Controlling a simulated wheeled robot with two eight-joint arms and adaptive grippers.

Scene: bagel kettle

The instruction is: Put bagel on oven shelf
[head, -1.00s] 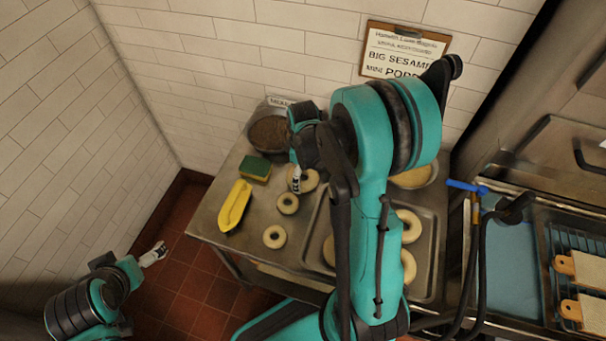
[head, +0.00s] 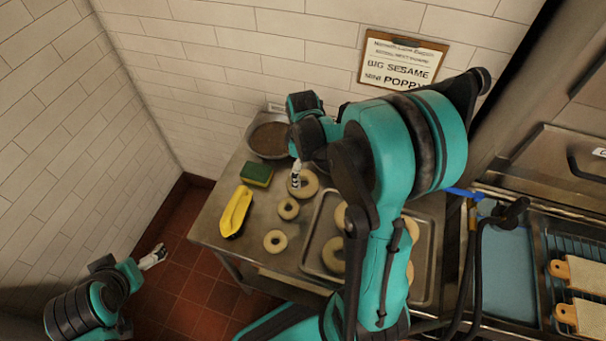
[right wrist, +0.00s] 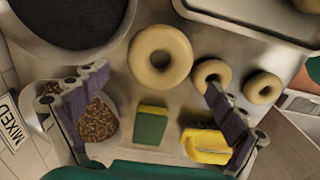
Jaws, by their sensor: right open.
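A large plain bagel (head: 308,190) lies on the steel table, and it also shows in the right wrist view (right wrist: 142,62). Two smaller bagels, one (head: 281,211) close by and one (head: 268,246) nearer the front, lie beside it; the wrist view shows them too. My right gripper (head: 296,179) is over the large bagel's left edge, open and empty, its fingers spread wide in the wrist view (right wrist: 165,110). My left gripper (head: 153,256) hangs low at the left, away from the table; its jaw state is unclear. No oven shelf is clearly identifiable.
A metal tray (head: 310,258) with more bagels is partly hidden behind my right arm. A bowl (head: 268,137), a green-yellow sponge (head: 257,173) and a yellow holder (head: 235,211) stand at the left. Far right are a blue surface (head: 510,270) and a wire rack (head: 562,240) with boards.

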